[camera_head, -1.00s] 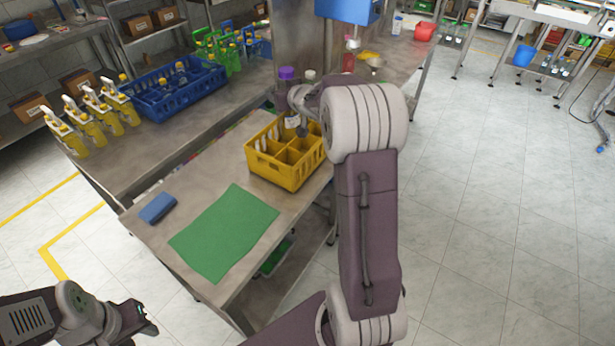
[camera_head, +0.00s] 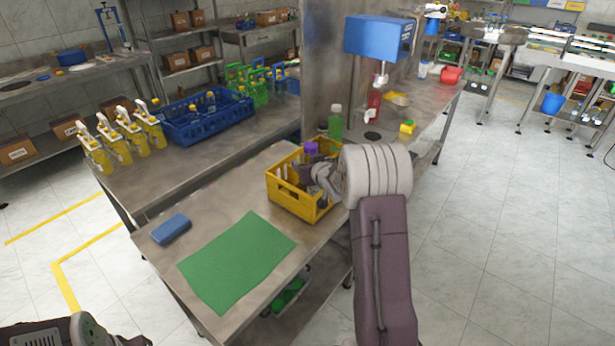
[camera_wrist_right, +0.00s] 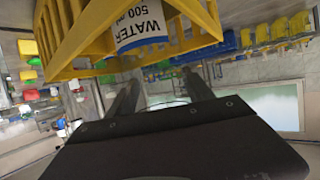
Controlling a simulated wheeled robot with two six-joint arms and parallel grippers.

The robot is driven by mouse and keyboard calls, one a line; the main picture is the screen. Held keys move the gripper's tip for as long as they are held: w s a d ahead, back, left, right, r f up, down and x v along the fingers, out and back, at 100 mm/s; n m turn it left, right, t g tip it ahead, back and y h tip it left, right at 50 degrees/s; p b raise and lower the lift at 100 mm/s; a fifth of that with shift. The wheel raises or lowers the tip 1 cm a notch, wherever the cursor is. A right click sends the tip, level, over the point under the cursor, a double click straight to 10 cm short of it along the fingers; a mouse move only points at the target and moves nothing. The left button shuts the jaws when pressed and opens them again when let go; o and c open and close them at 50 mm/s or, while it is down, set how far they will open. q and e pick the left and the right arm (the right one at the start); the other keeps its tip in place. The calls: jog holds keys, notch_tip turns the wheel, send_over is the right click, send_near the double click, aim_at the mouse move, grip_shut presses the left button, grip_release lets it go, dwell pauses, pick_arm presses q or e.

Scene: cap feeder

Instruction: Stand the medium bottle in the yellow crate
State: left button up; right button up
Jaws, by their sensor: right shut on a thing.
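The yellow crate (camera_head: 290,201) stands at the right edge of the near table and also shows at the top of the right wrist view (camera_wrist_right: 85,38). The medium bottle carries a white "WATER 500 ml" label (camera_wrist_right: 140,27), seen against the crate's bars in the right wrist view. A purple top (camera_head: 311,148) shows above the crate. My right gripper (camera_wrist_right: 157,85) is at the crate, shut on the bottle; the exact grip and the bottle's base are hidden. My left gripper (camera_head: 134,341) is barely in view at the bottom left, its jaws cut off.
A green mat (camera_head: 237,261) and a blue block (camera_head: 171,229) lie on the near table. A green bottle (camera_head: 335,122) stands behind the crate. A blue crate (camera_head: 207,118) and several yellow bottles stand on the table behind. Open floor lies to the right.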

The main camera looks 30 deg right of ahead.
notch_tip(320, 180, down, 4)
jog(key=shift+f+b, duration=0.2)
jog(key=shift+b, duration=0.1)
jog(key=shift+f, duration=0.15)
jog(key=o, duration=1.3)
jog(key=shift+s+r, duration=0.1)
jog(key=shift+r, duration=0.25)
jog(key=v, duration=1.2)
